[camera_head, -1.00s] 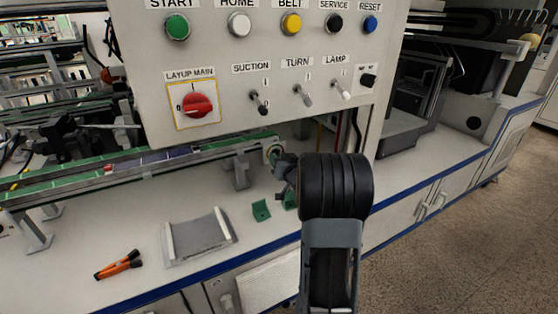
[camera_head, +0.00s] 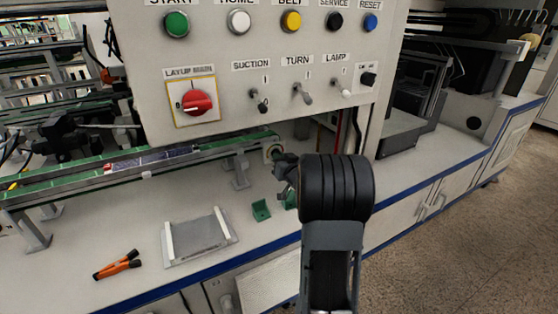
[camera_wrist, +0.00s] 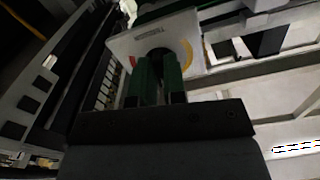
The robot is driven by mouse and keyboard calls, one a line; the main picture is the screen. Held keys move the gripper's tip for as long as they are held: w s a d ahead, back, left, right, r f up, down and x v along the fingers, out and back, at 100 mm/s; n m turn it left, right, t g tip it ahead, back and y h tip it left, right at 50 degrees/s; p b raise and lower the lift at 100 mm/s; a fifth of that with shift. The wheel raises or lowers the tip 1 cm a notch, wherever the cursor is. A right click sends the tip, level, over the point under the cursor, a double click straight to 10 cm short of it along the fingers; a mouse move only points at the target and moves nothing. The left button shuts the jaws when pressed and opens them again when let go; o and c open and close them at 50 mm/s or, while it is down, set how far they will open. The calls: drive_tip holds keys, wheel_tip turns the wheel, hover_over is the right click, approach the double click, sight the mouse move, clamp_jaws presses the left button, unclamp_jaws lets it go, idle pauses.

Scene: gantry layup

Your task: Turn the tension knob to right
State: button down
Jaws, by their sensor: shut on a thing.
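The tension knob (camera_wrist: 158,53) is a dark round knob on a pale plate (camera_wrist: 127,44) with a coloured arc, red at the left and yellow at the right, in the wrist view. My gripper (camera_wrist: 158,72) has its two green fingers on either side of the knob, shut on it. The fingers hide much of the knob, so its pointer cannot be read. In the head view, my gripper (camera_head: 284,168) is at the right end of the belt rail, under the control panel, beside the pale knob plate (camera_head: 271,148). My arm partly hides this spot.
The control panel (camera_head: 230,100) with buttons, toggle switches and a red rotary switch hangs just above my gripper. A green bracket (camera_head: 261,210), a grey tray (camera_head: 168,243) and orange-handled pliers (camera_head: 118,265) lie on the bench. The bench front between them is clear.

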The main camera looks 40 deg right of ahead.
drive_tip(key=c, duration=1.2)
unclamp_jaws()
drive_tip(key=shift+s+a+p, duration=0.3)
drive_tip(key=shift+s+p, duration=0.2)
drive_tip(key=shift+s, duration=1.8)
drive_tip(key=shift+s+a+p, duration=0.35)
drive_tip(key=shift+s+p, duration=0.15)
drive_tip(key=shift+s, duration=1.8)
drive_tip(key=shift+s+a+p, duration=0.3)
drive_tip(key=shift+s+p, duration=0.2)
drive_tip(key=shift+s, duration=1.8)
